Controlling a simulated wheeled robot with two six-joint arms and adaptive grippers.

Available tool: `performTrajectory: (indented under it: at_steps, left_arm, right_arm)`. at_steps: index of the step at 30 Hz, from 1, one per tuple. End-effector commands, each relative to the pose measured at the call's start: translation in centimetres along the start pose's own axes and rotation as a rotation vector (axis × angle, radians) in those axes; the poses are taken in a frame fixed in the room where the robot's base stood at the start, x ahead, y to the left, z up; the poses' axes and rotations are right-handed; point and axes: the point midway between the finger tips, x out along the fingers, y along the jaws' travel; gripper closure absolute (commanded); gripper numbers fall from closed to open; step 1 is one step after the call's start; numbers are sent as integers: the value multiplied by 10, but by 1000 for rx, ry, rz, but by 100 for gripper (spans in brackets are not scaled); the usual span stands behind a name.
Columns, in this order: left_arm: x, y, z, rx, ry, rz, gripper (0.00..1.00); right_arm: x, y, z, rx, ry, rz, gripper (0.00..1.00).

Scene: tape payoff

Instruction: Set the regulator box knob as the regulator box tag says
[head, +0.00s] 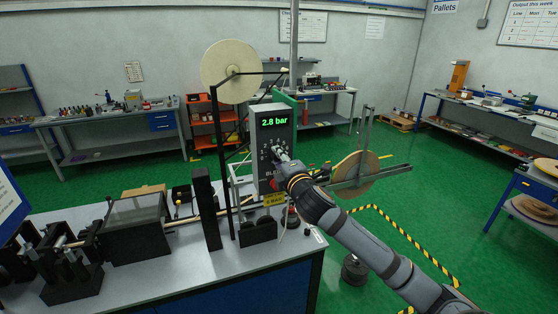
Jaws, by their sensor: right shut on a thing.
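The regulator box (263,135) is a grey upright box at the back right of the bench. Its green display (274,121) reads 2.8 bar. My right gripper (283,158) reaches in from the lower right and is shut on the knob on the box's front face. The gripper mostly hides the knob, and only part of the dial numbers beside it shows. A yellow tag (274,199) hangs below the box; its lettering seems to end in BAR, but the figure is too small to read surely. My left gripper is not in view.
A cream reel (229,71) stands on a black frame left of the box. A dark post (205,210) and dark machine parts stand on the grey bench (230,268).

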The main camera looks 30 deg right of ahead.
Motion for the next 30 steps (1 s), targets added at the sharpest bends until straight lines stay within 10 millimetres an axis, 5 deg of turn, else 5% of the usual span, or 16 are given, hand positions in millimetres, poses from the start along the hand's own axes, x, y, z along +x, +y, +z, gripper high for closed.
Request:
performTrajectory:
  at_steps: [30]
  left_arm:
    - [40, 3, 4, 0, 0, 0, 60]
  right_arm:
    - [0, 0, 0, 960, 3, 7, 100]
